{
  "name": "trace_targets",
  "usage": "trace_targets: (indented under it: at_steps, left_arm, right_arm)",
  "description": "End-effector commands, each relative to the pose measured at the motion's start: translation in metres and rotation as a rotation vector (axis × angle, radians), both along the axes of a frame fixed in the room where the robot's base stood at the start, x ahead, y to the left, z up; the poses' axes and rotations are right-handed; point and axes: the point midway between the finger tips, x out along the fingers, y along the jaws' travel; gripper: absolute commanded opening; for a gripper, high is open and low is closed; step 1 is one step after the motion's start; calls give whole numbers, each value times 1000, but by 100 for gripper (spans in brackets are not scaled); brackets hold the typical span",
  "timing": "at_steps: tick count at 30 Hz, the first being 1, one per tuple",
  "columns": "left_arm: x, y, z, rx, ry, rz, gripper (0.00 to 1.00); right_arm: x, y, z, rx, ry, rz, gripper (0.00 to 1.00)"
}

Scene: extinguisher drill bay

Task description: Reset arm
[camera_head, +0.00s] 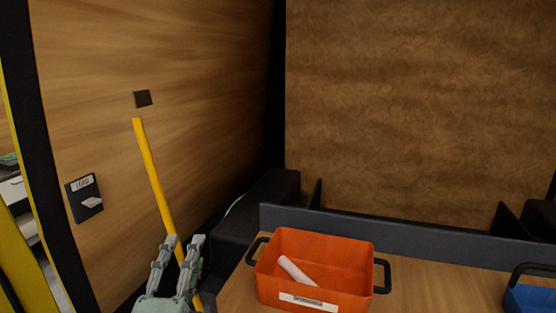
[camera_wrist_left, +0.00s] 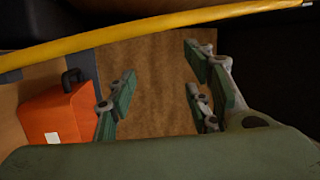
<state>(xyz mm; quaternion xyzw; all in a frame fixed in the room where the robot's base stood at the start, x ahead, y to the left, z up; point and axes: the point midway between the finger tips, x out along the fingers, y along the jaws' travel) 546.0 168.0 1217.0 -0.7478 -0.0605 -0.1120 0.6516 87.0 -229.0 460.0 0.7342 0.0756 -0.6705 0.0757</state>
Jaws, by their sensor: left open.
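My left gripper (camera_head: 179,252) is in the lower left of the head view, in front of a yellow pole and left of the orange bin. Its fingers are apart with nothing seen between them. In the left wrist view the open fingers (camera_wrist_left: 160,95) show green pads, with the brown wall beyond the gap. My right gripper is in neither view.
An orange bin (camera_head: 322,262) with black handles holds a white cylinder (camera_head: 294,270) on the wooden table (camera_head: 430,290). A blue bin (camera_head: 530,298) is at the right edge. The yellow pole (camera_head: 152,170) slants by the wooden wall, near a black switch plate (camera_head: 84,199).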

Motion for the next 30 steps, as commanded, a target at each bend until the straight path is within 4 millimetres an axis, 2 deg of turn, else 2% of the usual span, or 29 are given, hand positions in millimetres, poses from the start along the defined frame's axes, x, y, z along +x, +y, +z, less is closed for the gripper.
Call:
trace_targets:
  at_steps: [1,4,6,9,12,15,18,23,25,30]
  left_arm:
    - [-5,16,-36,-131,125,38,46]
    - [-24,41,-106,-377,361,125,46]
    - [-47,52,-154,-531,521,195,46]
    - [-89,59,-215,-725,731,302,46]
    - [-134,59,-259,-879,907,403,46]
    - [-176,55,-290,-994,1051,494,46]
    - [-215,48,-312,-1084,1175,578,46]
    - [-277,37,-334,-1201,1353,712,46]
    - [-267,36,-357,-1191,1352,712,46]
    - [-258,35,-410,-1181,1368,722,46]
  right_arm:
    - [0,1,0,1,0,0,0]
    - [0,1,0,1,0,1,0]
    - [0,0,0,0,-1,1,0]
    - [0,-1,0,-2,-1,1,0]
    - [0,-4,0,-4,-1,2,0]
    - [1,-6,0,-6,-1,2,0]
    - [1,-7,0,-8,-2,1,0]
    - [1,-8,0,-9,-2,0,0]
    - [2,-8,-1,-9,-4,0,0]
    - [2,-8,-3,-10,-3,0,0]
